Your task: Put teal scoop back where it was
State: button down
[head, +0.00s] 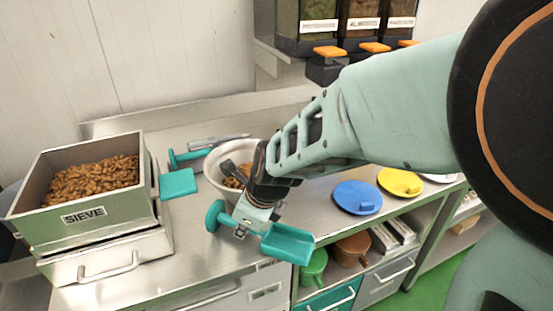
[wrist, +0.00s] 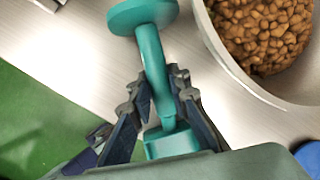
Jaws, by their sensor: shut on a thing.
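My gripper (head: 254,212) is shut on a teal scoop (head: 287,243) in front of the white bowl. In the head view its scoop end points right and its round knob is to the left. The wrist view shows the scoop's handle (wrist: 154,60) between my fingers (wrist: 158,97), with the knob at the top. The scoop looks held above the steel counter (head: 190,240), near its front edge; I cannot tell the exact height. Another teal tool (head: 179,183), with a knob and a flat part, lies between the sieve and the bowl.
The white bowl (head: 217,172) holds brown pieces, also seen in the wrist view (wrist: 222,50). A box marked SIEVE (head: 120,205), full of nuts, stands left. Blue (head: 357,197) and yellow (head: 400,182) discs lie right. Dispensers (head: 358,22) hang behind. Bare counter lies front left.

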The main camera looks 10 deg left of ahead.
jog(key=c, duration=1.8)
grip_release()
